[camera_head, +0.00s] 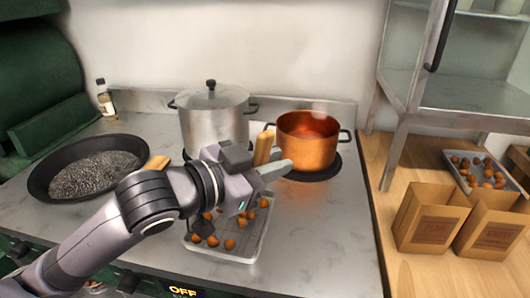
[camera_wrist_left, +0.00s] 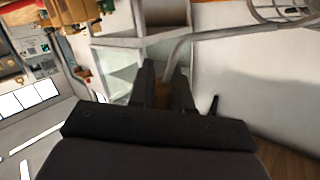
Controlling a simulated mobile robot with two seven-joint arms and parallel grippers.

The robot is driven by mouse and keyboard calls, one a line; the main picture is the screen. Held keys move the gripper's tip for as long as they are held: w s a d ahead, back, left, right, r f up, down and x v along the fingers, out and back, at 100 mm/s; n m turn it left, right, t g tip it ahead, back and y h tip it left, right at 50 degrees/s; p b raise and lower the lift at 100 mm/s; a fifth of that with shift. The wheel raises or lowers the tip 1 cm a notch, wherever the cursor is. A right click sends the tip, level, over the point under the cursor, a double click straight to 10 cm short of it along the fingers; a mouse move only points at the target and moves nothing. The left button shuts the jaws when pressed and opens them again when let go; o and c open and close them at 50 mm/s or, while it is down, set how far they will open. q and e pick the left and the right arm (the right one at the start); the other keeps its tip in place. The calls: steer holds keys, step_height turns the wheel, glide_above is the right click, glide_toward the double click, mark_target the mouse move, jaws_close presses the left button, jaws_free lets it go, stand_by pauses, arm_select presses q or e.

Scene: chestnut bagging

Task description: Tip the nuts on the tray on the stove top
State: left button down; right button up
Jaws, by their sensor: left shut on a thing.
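The metal tray (camera_head: 258,247) lies on the stove top in front of the pots, with several brown nuts (camera_head: 229,244) on it. My left arm reaches over the tray and hides its back left part. My left gripper (camera_head: 272,164) is shut on a tan wooden handle (camera_head: 263,147) above the back of the tray. In the left wrist view the brown handle (camera_wrist_left: 162,95) shows between the dark fingers. What the handle belongs to is not clear. My right gripper is not in view.
A steel lidded pot (camera_head: 213,120) and a copper pot (camera_head: 307,145) stand behind. A black pan (camera_head: 90,170) of dark grains is at left. On the wooden counter at right are paper boxes (camera_head: 430,218) and another tray of nuts (camera_head: 467,180). The stove's front right is clear.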

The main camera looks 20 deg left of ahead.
arm_select(q)
steer(key=s+d+f+m+b, duration=0.2)
steer(key=d+f+m, duration=0.2)
steer(key=shift+s+d+f+t+y, duration=0.2)
steer(key=shift+s+f+t+y, duration=0.05)
steer(key=shift+f+t+y, duration=0.1)
stand_by(0.4)
stand_by(0.8)
